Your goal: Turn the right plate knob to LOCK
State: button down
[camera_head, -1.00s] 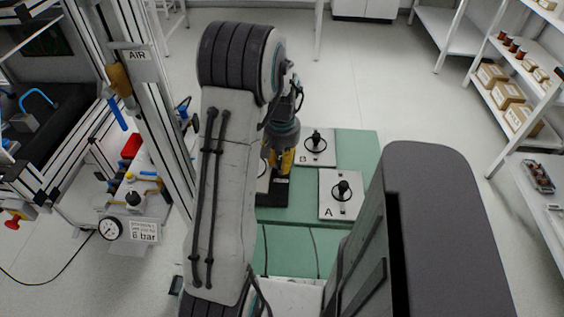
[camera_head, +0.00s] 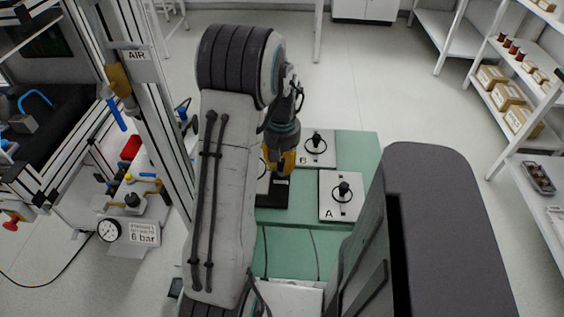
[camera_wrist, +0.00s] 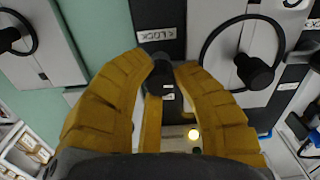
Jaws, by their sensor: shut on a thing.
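My gripper (camera_wrist: 168,68) has its yellow fingers closed around a small black knob (camera_wrist: 165,75) in the wrist view. The knob sits on a dark block, and a white LOCK label (camera_wrist: 157,34) is on the block just beyond the fingertips. Small white marks show beside the knob between the fingers; I cannot read its setting. In the head view my gripper (camera_head: 284,162) points down at the black block (camera_head: 272,194) on the green bench. There the knob is hidden by the fingers, and my arm covers the block's left side.
Plate A (camera_head: 335,208), with a black post and ring, lies right of the block. Plate B (camera_head: 325,157) lies behind it. A plate partly hidden by my arm lies to the left. An aluminium frame (camera_head: 150,110) stands left of my arm. Bare green bench shows in front.

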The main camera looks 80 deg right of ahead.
aim_at(282, 163)
jog(key=shift+a+f, duration=0.15)
jog(key=shift+a, duration=0.1)
jog(key=c, duration=1)
grip_release()
jog(key=shift+d, duration=0.1)
jog(key=shift+r, duration=0.2)
jog(key=shift+d+r, duration=0.1)
jog(key=shift+r, duration=0.5)
notch_tip(282, 163, up, 11)
jog(key=shift+f, duration=0.2)
